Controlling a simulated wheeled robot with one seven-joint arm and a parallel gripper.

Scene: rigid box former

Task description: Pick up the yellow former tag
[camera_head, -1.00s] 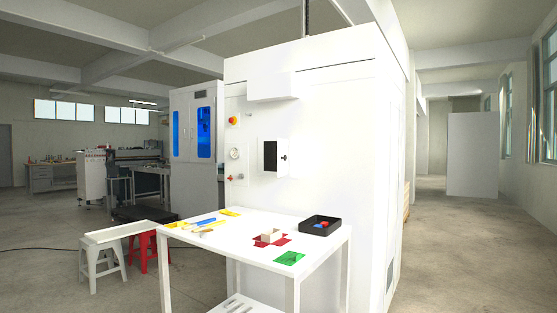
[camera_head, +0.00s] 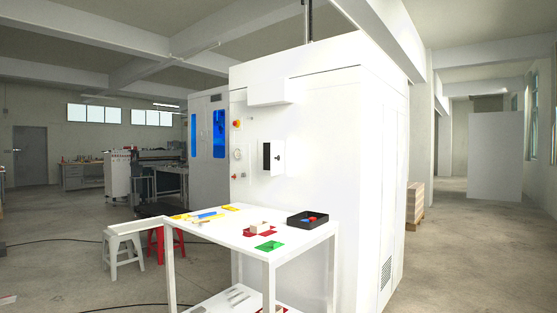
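Yellow pieces lie on the white table (camera_head: 215,236). One small flat yellow piece (camera_head: 231,207) lies at the back edge, and another yellow piece (camera_head: 181,217) lies at the left beside a blue piece (camera_head: 208,215). They are too small to tell which is the former tag. My gripper is not in view.
A black tray (camera_head: 308,219) with red and blue pieces is at the table's right. A red sheet under a pale block (camera_head: 259,227) and a green sheet (camera_head: 270,246) lie nearby. A white machine (camera_head: 320,140) stands behind.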

